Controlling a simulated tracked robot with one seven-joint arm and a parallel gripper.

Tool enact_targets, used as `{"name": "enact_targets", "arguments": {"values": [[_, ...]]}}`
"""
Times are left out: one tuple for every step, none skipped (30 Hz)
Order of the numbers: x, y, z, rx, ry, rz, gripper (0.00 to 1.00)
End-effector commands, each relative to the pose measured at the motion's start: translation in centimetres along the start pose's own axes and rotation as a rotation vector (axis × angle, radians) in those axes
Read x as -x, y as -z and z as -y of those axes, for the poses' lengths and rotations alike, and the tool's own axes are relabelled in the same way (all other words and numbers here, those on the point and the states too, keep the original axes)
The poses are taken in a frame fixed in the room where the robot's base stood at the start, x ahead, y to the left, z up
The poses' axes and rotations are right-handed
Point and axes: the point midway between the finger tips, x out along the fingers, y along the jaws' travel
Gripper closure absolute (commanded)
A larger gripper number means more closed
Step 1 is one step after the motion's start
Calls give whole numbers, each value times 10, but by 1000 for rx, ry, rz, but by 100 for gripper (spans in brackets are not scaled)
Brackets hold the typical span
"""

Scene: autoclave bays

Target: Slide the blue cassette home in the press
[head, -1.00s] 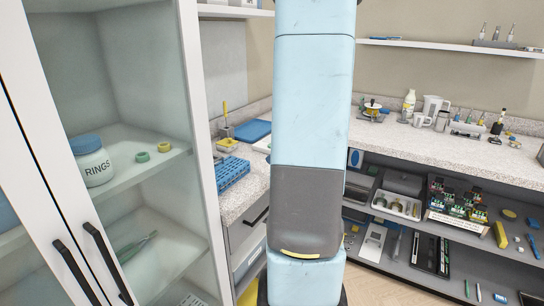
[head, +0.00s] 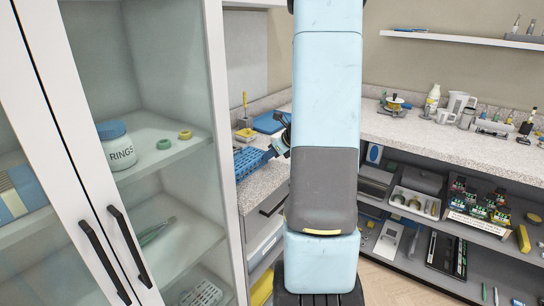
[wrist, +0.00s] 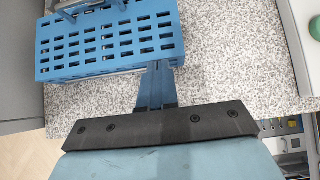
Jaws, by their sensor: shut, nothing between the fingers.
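A blue perforated tray-like box (head: 250,161) sits on the speckled counter left of my arm in the head view. It also shows in the wrist view (wrist: 110,45), with rows of rectangular slots and grey metal parts at its top edge. I cannot tell whether it is the blue cassette. No press can be made out clearly. My gripper (wrist: 158,68) is shut and empty, its blue fingers pointing at the box's lower right edge. I cannot tell whether they touch it. In the head view my arm hides part of the counter, and only a bit of the gripper end shows.
A glass cabinet at left holds a jar labelled RINGS (head: 118,146) and two small rings. A yellow container (head: 245,134) and a blue tray (head: 270,122) stand behind the box. The right counter (head: 460,145) holds jugs and bottles above crowded shelves.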

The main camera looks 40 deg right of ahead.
Motion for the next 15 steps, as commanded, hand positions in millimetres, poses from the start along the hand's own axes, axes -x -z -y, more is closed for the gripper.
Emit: {"name": "enact_targets", "arguments": {"values": [[0,0,0,0,0,0,100],[0,0,0,0,0,0,100],[0,0,0,0,0,0,100],[0,0,0,0,0,0,100],[0,0,0,0,0,0,100],[-2,-2,0,1,-1,0,100],[-4,-4,0,1,-1,0,100],[-7,-7,0,1,-1,-1,100],[-12,-11,0,1,-2,-1,100],[-16,-15,0,2,-2,-1,100],[-21,-20,-1,3,-3,-1,100],[-28,-27,-1,4,-4,-1,100],[-33,-32,-1,3,-4,-1,100],[-38,-37,-1,4,-3,-1,100],[-44,-43,-1,3,-3,-1,100]]}}
